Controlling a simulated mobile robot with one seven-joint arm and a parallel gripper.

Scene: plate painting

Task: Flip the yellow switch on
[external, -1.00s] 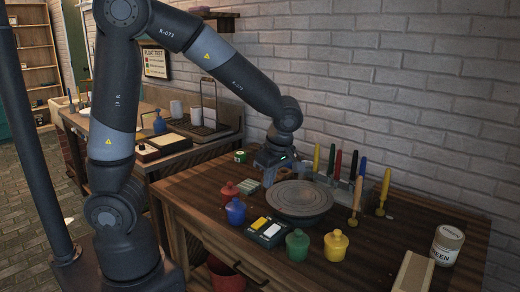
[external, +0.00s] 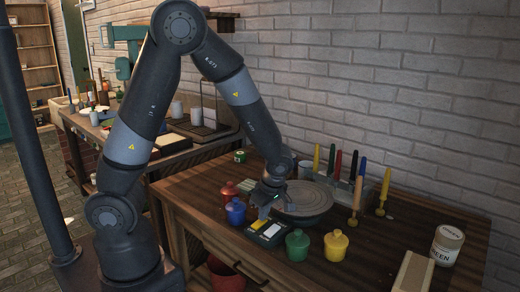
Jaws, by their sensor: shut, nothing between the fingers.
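The yellow switch (external: 259,223) is on a small dark switch box on the table, beside a white switch (external: 272,231). The box (external: 267,241) sits in front of the round grey turntable. My gripper (external: 263,213) is shut and empty, pointing down, with its tips at or just above the yellow switch. I cannot tell whether they touch it. The gripper partly covers the yellow switch, and its tilt is too small to read.
A blue pot (external: 235,211) and a red pot (external: 229,191) stand left of the box. A green pot (external: 297,245) and a yellow pot (external: 336,244) stand right. The turntable (external: 301,203) is behind, with brushes in a rack (external: 343,184) near the wall.

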